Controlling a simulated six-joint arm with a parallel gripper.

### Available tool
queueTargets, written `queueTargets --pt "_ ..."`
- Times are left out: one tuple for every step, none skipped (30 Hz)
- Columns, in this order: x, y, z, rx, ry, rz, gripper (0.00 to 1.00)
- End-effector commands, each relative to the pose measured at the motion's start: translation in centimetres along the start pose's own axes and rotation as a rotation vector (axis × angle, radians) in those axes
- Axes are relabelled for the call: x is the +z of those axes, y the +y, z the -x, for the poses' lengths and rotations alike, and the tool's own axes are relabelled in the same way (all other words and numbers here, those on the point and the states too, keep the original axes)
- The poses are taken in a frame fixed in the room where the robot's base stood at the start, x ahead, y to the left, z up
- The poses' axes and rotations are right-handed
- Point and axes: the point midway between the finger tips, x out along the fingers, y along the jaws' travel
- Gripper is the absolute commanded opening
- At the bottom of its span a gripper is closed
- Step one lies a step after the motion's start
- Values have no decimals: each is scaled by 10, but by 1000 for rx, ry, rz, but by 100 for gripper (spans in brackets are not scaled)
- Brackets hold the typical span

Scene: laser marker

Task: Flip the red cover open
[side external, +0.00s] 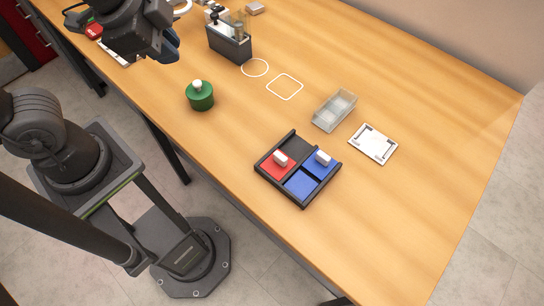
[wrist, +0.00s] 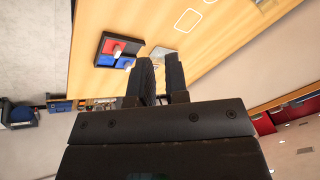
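A small red piece (side external: 93,31) lies at the far left end of the table in the side external view, partly hidden behind my arm. It looks like the red cover, but it is too small to tell its hinge or whether it is shut. My gripper (side external: 168,46) hangs above the table to its right, seen only in part. In the wrist view, the two dark fingers (wrist: 160,62) stand apart with a narrow gap and nothing between them. The red piece at the table's end cannot be made out in the wrist view.
A black tray (side external: 311,203) has red and blue sections with white-topped pieces; it also shows in the wrist view (wrist: 97,50). A green round pot (side external: 200,97), a dark box (side external: 230,46), a clear container (side external: 334,110) and a white plate (side external: 373,144) stand apart. The right table end is clear.

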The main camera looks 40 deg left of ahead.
Motion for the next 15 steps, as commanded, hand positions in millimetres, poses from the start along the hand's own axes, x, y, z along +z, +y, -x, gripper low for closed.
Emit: queueTargets --pt "-10 10 -7 16 -11 -178 10" --pt "-16 16 -10 22 -14 -285 7" --pt "-23 24 -14 28 -19 -429 3" --pt "-28 30 -18 33 -21 -537 0" --pt "-33 36 -21 37 -22 -646 0" --pt "-39 46 -26 43 -25 -791 0" --pt "-44 54 -29 47 -25 -899 0" --pt "-49 61 -32 50 -25 -1009 0" --pt "-55 72 -37 54 -24 -1155 0" --pt "-59 81 -40 56 -23 -1263 0" --pt "-62 90 -43 58 -22 -1370 0" --pt "-67 102 -47 60 -20 -1506 0" --pt "-70 110 -50 60 -18 -1604 0" --pt "-72 119 -53 62 -16 -1698 0" --pt "-75 130 -56 60 -13 -1815 0"
